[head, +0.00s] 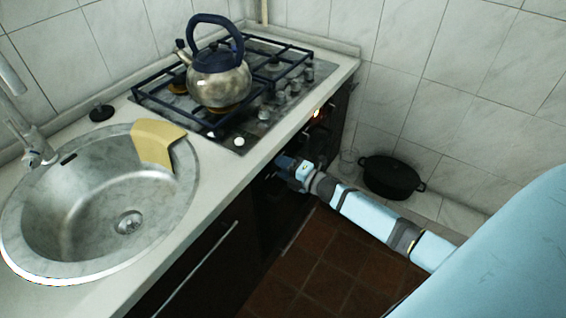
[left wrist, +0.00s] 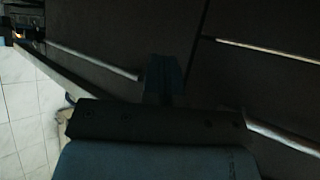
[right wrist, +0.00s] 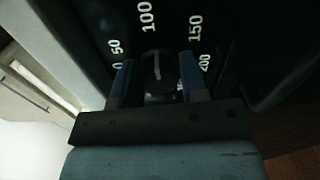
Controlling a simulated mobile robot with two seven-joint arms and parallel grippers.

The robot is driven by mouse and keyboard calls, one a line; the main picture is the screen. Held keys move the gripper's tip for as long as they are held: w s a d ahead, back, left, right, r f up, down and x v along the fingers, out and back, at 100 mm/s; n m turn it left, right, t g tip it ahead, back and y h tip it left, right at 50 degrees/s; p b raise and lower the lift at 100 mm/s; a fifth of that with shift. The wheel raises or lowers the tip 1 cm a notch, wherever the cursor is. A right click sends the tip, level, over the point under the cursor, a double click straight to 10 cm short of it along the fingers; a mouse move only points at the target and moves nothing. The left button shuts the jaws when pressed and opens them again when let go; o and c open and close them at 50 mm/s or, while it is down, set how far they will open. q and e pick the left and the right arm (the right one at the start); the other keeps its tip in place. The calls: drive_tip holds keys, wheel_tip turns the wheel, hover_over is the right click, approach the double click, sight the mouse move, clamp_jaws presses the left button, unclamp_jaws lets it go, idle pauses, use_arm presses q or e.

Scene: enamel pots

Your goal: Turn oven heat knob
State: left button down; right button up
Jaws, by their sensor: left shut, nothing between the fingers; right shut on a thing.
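The oven heat knob (right wrist: 158,72) is dark and round with a light pointer line. It shows in the right wrist view between the two fingers of my right gripper (right wrist: 156,82), which is shut on it. White numbers from 0 to 200 ring the knob, and the line points near 100. In the head view my right gripper (head: 278,166) is at the front of the oven (head: 318,130), where the knob itself is hidden. My left gripper (left wrist: 163,77) shows in the left wrist view, shut and empty, in front of dark cabinet fronts.
A kettle (head: 222,80) stands on the gas hob (head: 150,97). The sink (head: 70,225) with a yellow cloth (head: 157,140) is at the left. A black pot (head: 391,177) stands by the wall at the right. A cabinet handle (head: 200,268) sticks out below the counter.

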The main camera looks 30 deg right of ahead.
drive_tip(key=m+p, duration=0.2)
drive_tip(key=m, duration=0.1)
drive_tip(key=shift+r+m, duration=0.1)
drive_tip(key=shift+m, duration=0.3)
drive_tip(key=shift+m+p, duration=0.4)
drive_tip(key=shift+m, duration=0.5)
drive_tip(key=shift+m+p, duration=0.45)
drive_tip(key=shift+m, duration=0.65)
use_arm(q)
drive_tip(key=shift+a+r+p, duration=0.2)
drive_tip(key=shift+r, duration=0.45)
drive_tip(key=shift+a+r+p, duration=0.15)
drive_tip(key=shift+r, duration=0.45)
use_arm(e)
drive_tip(key=shift+f+m, duration=0.2)
drive_tip(key=shift+m, duration=0.7)
use_arm(q)
drive_tip(key=shift+s+d, duration=0.15)
drive_tip(key=shift+d, duration=0.05)
use_arm(e)
drive_tip(key=o, duration=0.8)
use_arm(q)
drive_tip(key=shift+d, duration=0.1)
use_arm(e)
drive_tip(key=shift+o, duration=0.2)
